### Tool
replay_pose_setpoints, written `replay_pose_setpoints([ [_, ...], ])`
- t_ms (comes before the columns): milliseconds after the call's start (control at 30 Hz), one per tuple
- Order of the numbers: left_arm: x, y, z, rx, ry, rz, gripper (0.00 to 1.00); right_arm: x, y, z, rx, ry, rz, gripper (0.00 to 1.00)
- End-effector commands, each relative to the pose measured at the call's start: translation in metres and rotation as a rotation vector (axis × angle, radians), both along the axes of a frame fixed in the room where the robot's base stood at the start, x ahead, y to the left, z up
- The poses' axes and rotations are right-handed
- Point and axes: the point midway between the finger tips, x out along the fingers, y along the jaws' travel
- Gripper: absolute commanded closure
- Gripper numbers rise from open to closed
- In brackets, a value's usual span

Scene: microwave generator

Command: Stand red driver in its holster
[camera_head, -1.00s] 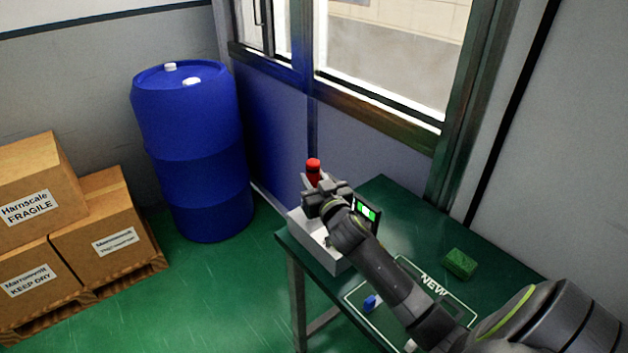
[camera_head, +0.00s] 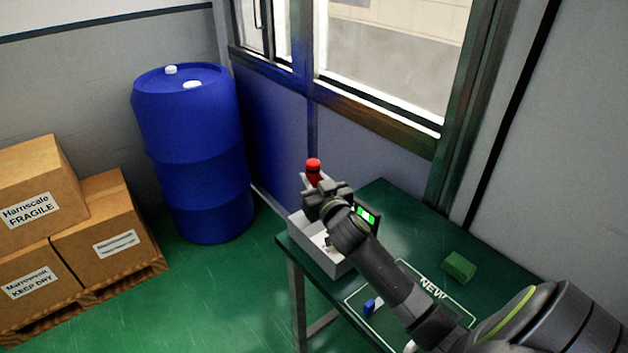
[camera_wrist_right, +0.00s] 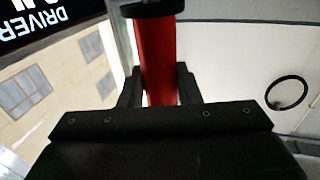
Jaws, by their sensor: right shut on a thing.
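The red driver (camera_head: 313,171) stands roughly upright in my right gripper (camera_head: 314,187), its red end showing above the fingers. It is over or just behind the far end of the grey box on the green table. In the right wrist view the driver's red shaft (camera_wrist_right: 155,60) is between the two dark fingers, with a black collar at the top edge. I cannot make out the holster; my gripper and arm cover that area. Whether the driver's lower end touches anything is hidden. My left gripper is not in view.
The grey open box (camera_head: 322,250) sits at the table's left end. A green block (camera_head: 459,266) and a small blue piece (camera_head: 373,305) lie on the green table (camera_head: 400,215). A black panel lettered DRIVER (camera_wrist_right: 45,22) shows in the wrist view. The window wall is close behind.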

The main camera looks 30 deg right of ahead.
Motion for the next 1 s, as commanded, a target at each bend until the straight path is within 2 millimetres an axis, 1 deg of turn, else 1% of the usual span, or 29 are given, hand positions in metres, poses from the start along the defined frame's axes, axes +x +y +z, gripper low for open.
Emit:
replay_pose_setpoints([
  [33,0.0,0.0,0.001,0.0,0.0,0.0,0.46,0.0,0.0,0.003,-0.001,-0.004,0.002,0.97],
  [533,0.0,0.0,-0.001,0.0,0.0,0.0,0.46,0.0,0.0,0.001,-0.002,-0.004,0.001,0.97],
  [1000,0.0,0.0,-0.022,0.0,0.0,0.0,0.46,0.0,0.0,-0.022,-0.001,-0.003,0.001,0.97],
])
